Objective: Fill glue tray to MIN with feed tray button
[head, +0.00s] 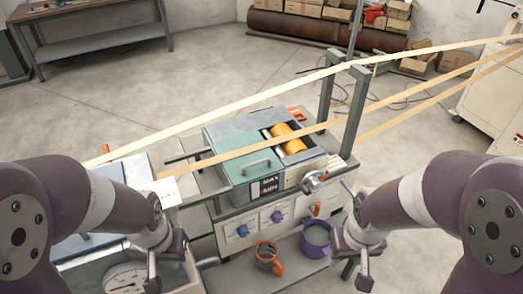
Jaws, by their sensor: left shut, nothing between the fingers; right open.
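The glue tray (225,165) is a grey-green box with a lid and handle, an orange roller (288,138) and a dark MAX/MIN level window (266,187) on its front. The glue level in the window is too small to read. Below is a white panel with a blue knob (243,230) and a purple knob (277,216); I cannot tell which control is the feed tray button. My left gripper (164,264) is shut and empty, left of the panel, over the gauge unit. My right gripper (357,270) is open and empty, right of the panel near the purple pot.
A round gauge (126,279) is at lower left. Paper strips (240,100) cross above the tray. A metal crank-like fitting (315,181) juts out at the tray's right.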

